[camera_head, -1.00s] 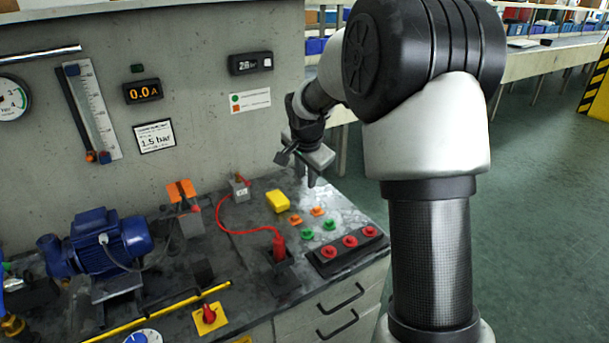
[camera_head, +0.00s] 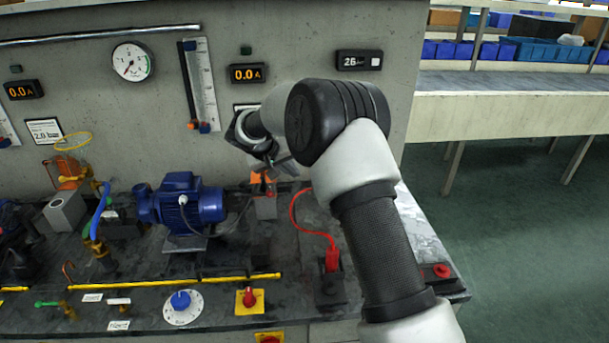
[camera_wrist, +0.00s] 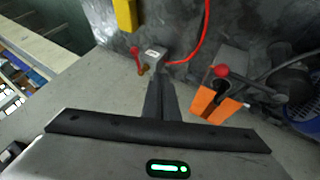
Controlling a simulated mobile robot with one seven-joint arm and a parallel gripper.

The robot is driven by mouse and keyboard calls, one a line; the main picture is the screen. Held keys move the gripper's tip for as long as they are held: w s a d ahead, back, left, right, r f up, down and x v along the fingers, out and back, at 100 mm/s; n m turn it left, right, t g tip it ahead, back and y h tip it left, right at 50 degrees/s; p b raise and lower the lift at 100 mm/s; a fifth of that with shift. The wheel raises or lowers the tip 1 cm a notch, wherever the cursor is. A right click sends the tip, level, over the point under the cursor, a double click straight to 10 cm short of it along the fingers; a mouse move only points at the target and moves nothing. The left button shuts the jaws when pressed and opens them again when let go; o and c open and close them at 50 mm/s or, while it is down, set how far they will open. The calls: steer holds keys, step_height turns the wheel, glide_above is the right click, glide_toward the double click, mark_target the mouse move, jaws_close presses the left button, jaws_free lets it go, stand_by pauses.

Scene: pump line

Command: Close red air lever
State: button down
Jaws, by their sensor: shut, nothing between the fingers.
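I cannot read the label. My gripper (camera_wrist: 160,82) is shut and empty, its fingertips near that block in the picture. Whether they touch it I cannot tell. In the head view my gripper (camera_head: 274,166) is over the back of the bench and my arm hides the labelled block. To the right in the wrist view, a black lever with a red ball (camera_wrist: 222,71) sits by an orange part (camera_wrist: 217,103).
A red cable (camera_wrist: 200,28) curves beside the block. A yellow box (camera_wrist: 125,14) lies nearby. A blue motor (camera_head: 188,203) stands left of my gripper. A red plug (camera_head: 332,259) rises at the bench front. The grey panel (camera_head: 100,75) stands behind.

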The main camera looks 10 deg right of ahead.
steer(key=w+d+f+p, duration=0.1)
steer(key=w+d+f, duration=0.4)
steer(key=d, duration=0.3)
steer(key=shift+f, duration=0.9)
steer(key=shift+d, duration=0.1)
